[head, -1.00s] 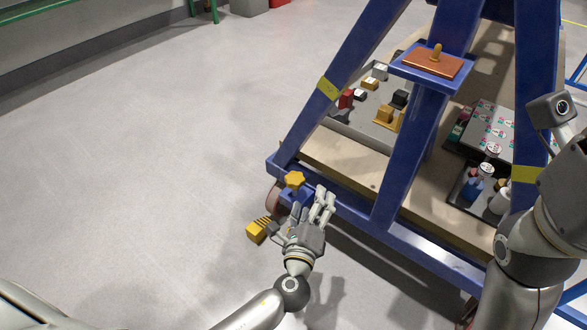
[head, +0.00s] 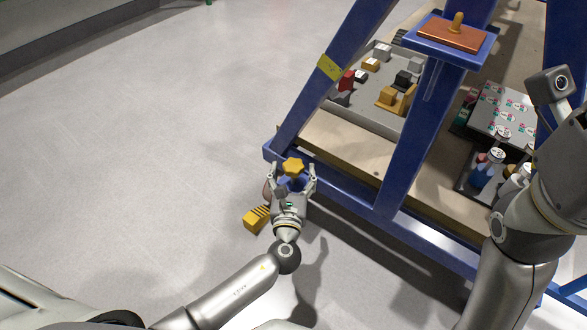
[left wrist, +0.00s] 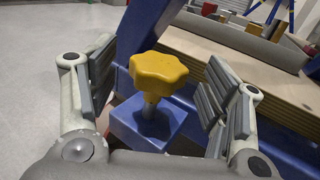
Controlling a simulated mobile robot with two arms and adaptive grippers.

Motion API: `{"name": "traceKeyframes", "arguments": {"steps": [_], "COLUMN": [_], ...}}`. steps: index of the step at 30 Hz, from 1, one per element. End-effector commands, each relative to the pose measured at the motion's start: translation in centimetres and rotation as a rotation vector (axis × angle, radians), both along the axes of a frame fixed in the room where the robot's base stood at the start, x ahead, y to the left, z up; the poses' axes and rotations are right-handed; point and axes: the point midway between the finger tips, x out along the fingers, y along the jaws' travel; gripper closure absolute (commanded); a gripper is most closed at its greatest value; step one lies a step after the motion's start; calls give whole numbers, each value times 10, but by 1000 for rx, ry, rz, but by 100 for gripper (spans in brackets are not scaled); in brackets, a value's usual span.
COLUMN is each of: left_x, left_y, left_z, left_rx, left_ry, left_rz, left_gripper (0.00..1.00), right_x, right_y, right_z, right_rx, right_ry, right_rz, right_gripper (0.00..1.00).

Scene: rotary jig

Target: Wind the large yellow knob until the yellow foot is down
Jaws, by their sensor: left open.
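The large yellow knob (head: 292,166) sits on a short grey stem above a blue block at the lower left corner of the blue frame. It also shows in the left wrist view (left wrist: 158,72), with the blue block (left wrist: 147,122) below it. My left gripper (head: 294,172) is open, with one finger on each side of the knob and visible gaps to both. The yellow foot (head: 257,218), a ribbed block, shows just left of my left gripper near the floor. I cannot tell whether it touches the floor. My right gripper is not in view.
The blue frame (head: 345,192) has a wooden deck (head: 345,150) with a grey tray (head: 372,118) of small parts. An orange plate (head: 452,34) sits on a blue shelf. Bottles stand at the right. The floor at left is clear.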

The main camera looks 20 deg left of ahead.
Motion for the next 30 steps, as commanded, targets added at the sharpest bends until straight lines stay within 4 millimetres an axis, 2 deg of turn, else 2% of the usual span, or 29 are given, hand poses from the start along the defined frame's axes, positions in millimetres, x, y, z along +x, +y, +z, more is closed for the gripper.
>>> {"name": "traceKeyframes", "arguments": {"steps": [3, 6, 17, 27, 30], "left_x": [17, 25, 30, 29, 29], "left_y": [4, 6, 7, 7, 7], "left_z": [-2, -1, 0, 0, 0], "left_rx": [0, -1, -1, -1, -1], "left_ry": [-2, 0, 1, 1, 1], "left_rz": [2, 0, 0, 0, -2], "left_gripper": [28, 28, 28, 72, 72], "right_x": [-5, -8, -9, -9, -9], "right_y": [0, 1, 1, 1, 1], "right_z": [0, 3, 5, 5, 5], "right_rx": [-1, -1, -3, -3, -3], "right_ry": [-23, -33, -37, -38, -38], "right_rz": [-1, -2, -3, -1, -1], "right_gripper": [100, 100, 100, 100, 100]}}
